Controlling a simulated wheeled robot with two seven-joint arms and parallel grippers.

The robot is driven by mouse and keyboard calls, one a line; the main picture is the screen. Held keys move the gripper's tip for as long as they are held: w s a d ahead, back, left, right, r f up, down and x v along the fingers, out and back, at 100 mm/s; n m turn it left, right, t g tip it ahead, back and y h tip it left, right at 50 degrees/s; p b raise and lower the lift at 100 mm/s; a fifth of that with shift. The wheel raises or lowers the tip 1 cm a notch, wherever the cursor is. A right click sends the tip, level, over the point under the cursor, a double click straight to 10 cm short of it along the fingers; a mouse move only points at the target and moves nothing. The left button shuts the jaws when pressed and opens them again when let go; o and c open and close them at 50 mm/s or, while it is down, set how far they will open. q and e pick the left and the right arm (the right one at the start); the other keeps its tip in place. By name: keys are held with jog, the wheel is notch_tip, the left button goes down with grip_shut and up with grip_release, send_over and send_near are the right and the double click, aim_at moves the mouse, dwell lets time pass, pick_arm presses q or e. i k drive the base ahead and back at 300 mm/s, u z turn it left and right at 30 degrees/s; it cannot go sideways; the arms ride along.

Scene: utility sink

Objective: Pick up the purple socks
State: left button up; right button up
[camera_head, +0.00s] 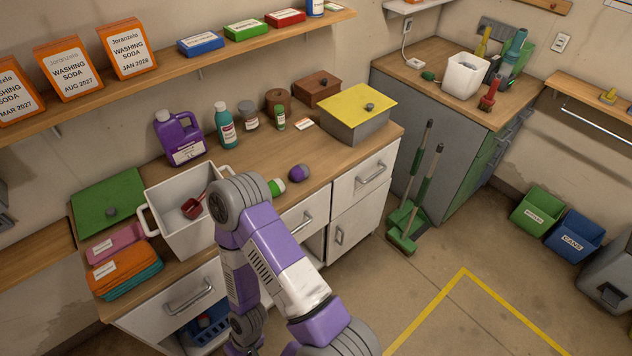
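The purple socks look like a small rolled purple ball (299,172) with a dark grey end. They lie on the wooden counter (315,142) near its front edge, left of the yellow-lidded box. A green and white roll (276,187) lies just left of them, partly behind my purple and white arm. That arm rises from the bottom of the picture and bends over the front of the counter, close to the white sink. Neither of my grippers shows, and nothing visible touches the purple socks.
The white sink (165,206) holds a dark red scoop (192,208). A purple jug (180,138), teal bottle (225,126) and yellow-lidded box (356,110) stand behind the socks. Folded cloths (125,270) lie at the left. Brooms (416,190) stand on the floor at right.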

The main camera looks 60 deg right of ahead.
aim_at(298, 172)
jog(key=k, duration=0.45)
jog(key=z, duration=0.8)
